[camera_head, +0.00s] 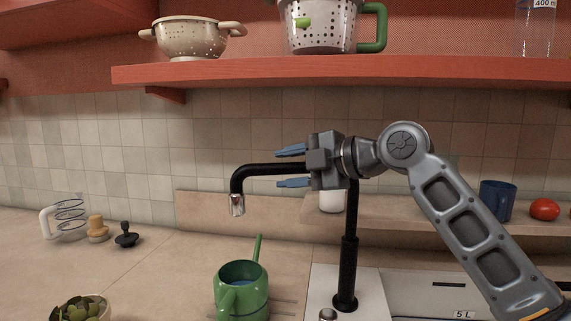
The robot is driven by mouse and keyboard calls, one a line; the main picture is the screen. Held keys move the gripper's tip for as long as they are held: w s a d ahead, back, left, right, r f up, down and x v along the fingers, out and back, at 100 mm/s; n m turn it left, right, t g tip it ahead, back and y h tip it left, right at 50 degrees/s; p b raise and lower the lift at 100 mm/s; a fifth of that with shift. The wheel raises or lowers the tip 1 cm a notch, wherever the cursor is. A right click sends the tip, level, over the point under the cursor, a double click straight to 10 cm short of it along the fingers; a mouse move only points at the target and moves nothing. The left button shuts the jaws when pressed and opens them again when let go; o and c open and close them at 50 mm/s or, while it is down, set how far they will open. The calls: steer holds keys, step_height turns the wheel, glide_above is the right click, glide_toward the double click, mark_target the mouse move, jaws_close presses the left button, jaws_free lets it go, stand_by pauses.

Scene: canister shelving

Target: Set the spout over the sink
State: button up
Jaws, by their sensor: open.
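The black spout (262,170) runs sideways from the top of a black upright post (348,250) and bends down at its left end to a metal tip (237,204). The tip hangs over the counter, above and behind a green watering can (241,290). The sink (440,285) lies to the right of the post, partly hidden by my arm. My gripper (291,168) is open, its two blue fingers pointing left, one above and one below the spout in this view. I cannot tell whether they touch it.
A red shelf (330,72) with a colander (192,38) and a green-handled strainer (320,28) hangs above. A low ledge behind holds a blue mug (497,200) and a tomato (544,209). A bowl of green items (82,307) stands front left.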

steer(key=shift+w+a+f, duration=0.15)
steer(key=shift+w+a, duration=0.1)
steer(key=shift+a, duration=0.25)
jaws_close()
stand_by(0.3)
